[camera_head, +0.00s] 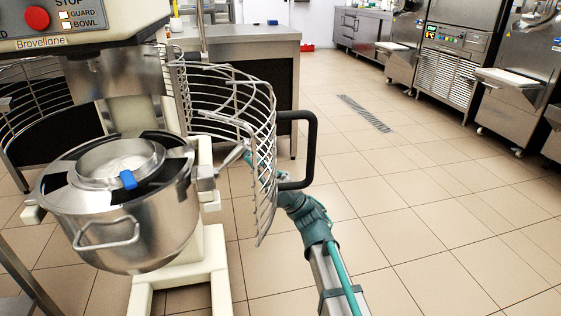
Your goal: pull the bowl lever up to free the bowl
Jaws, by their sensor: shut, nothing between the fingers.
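The steel mixer bowl (130,225) sits in the cream mixer's frame at the left, with a front handle and a ring-shaped top carrying a blue clip. A short silver lever (231,156) slants up and right from the bracket at the bowl's right side. My gripper (249,160), teal and dark, is at the lever's outer end, partly hidden behind the wire guard's bars. It is shut with nothing held. I cannot tell whether it touches the lever.
The wire guard (265,130) is swung open to the right, its black handle (311,150) close to my arm. A steel counter (240,45) stands behind. Steel freezers (450,55) line the back right. The tiled floor at right is clear.

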